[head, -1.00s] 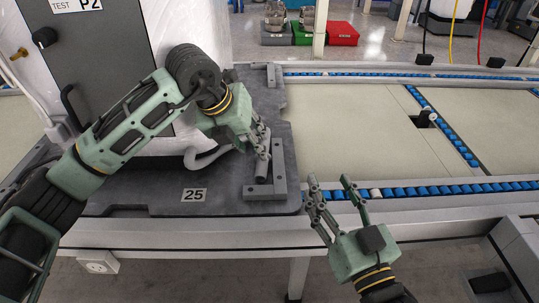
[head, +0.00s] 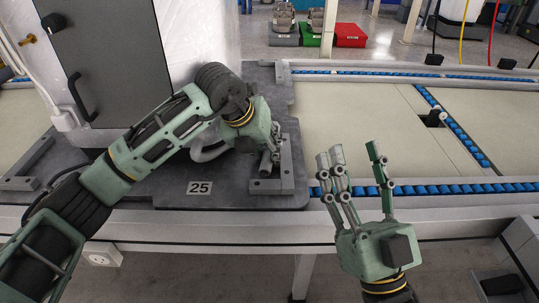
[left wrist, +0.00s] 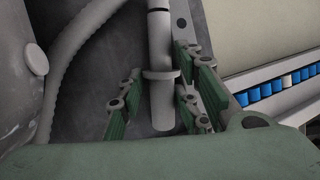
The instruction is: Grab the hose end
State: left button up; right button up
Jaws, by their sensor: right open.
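The grey hose (head: 208,153) lies curved on the dark plate behind my left arm. Its end, a grey tube with a collar (left wrist: 161,76), shows in the left wrist view. My left gripper (head: 271,148) is low over the plate at the hose end. In the wrist view its green-padded fingers (left wrist: 158,100) are spread on both sides of the tube, with a visible gap at the left; contact on the right cannot be told. My right gripper (head: 352,168) is open and empty, fingers pointing up, in front of the conveyor and apart from the hose.
The dark plate (head: 235,195) marked 25 carries a grey bracket (head: 287,165) beside the hose end. A grey cabinet door (head: 110,60) stands at the left. The conveyor (head: 350,120) with blue rollers to the right is clear.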

pick_arm(q)
jog(key=shift+s+f, duration=0.1)
jog(key=shift+f, duration=0.25)
jog(key=shift+c, duration=0.3)
